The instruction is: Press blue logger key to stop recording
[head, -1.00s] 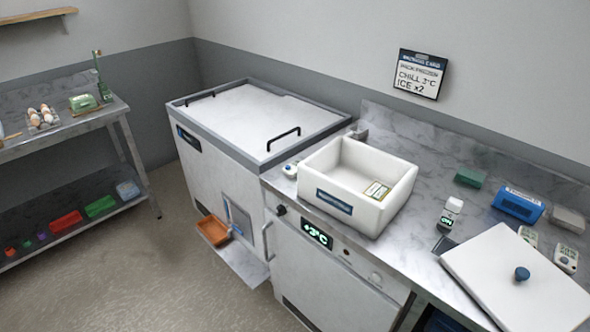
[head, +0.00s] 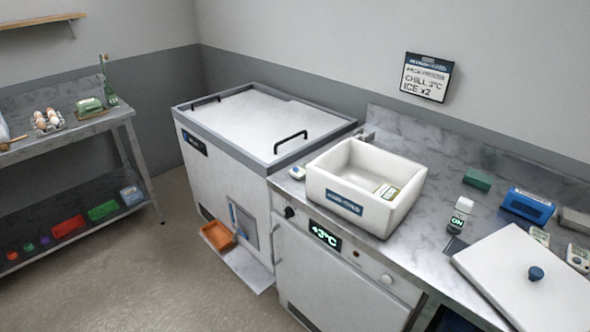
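A small white device with a bluish spot on it (head: 297,173) lies on the counter, left of the white box and close to the chest unit. Another small upright device (head: 460,214) has a white top and a dark face with lit green letters that seem to read ON. It stands right of the white box. I cannot tell for certain which of the two is the logger, and its blue key is too small to make out clearly. Neither of my grippers is in view.
An open white box (head: 395,218) holding a labelled packet stands on the marble counter. A white lid with a blue knob (head: 520,275) lies at right. A blue case (head: 527,204) and green block (head: 477,180) sit behind. The floor at left is clear.

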